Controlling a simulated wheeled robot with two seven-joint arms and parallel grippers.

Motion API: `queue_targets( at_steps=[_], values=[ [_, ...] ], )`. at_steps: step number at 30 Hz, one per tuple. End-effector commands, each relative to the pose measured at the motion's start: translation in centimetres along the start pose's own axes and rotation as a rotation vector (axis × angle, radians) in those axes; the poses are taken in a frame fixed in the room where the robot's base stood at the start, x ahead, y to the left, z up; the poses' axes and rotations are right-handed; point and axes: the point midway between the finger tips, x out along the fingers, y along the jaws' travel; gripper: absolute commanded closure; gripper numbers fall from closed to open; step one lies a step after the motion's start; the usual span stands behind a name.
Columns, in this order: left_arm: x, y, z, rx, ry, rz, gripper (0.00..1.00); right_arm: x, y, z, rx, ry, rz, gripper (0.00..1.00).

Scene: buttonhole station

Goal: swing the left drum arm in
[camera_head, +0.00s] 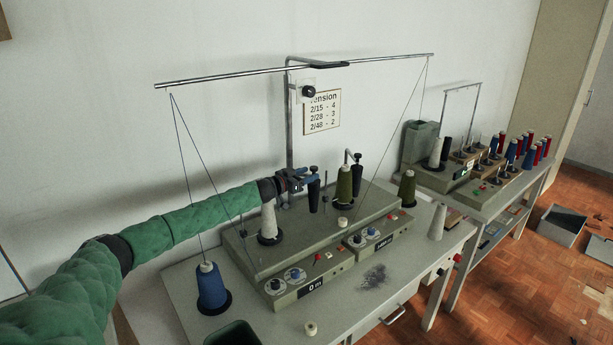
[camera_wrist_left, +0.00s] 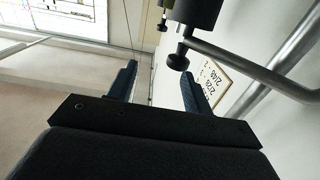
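My left gripper (camera_head: 303,176) is at the back of the left half of the winding machine (camera_head: 255,258). It is beside a dark upright cylinder with a knob on top (camera_head: 314,188), which seems to be the left drum arm. In the left wrist view my gripper (camera_wrist_left: 158,88) has its fingers apart, with nothing seen between them. A black cylinder (camera_wrist_left: 197,12) with a round knob (camera_wrist_left: 178,60) and a bent metal rod (camera_wrist_left: 245,65) show beyond the right finger. Whether the gripper touches the arm cannot be told. My right gripper is not in view.
A white cone (camera_head: 268,222) stands below my forearm, and a blue cone (camera_head: 210,288) stands at the left front. Threads run up to the overhead rail (camera_head: 230,76). An olive cone (camera_head: 344,184) stands just right. A tension card (camera_head: 322,112) hangs behind.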

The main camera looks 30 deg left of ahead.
Motion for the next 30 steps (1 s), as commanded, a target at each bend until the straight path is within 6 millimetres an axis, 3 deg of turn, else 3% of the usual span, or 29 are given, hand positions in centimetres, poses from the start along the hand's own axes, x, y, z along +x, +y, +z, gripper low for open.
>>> queue_targets(
  at_steps=[9,12,17,30],
  values=[
    [0.1,0.0,-1.0,0.001,0.002,0.001,0.5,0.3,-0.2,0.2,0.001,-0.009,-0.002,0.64],
    [0.0,-0.1,-2.0,0.002,0.001,0.0,0.5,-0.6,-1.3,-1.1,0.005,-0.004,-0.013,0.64],
    [0.0,-0.1,-3.9,0.002,0.002,0.001,0.5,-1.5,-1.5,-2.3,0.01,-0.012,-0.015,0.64],
    [2.6,7.1,-8.3,0.0,0.002,0.002,0.5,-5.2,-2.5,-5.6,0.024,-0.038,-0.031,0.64]
  ],
)
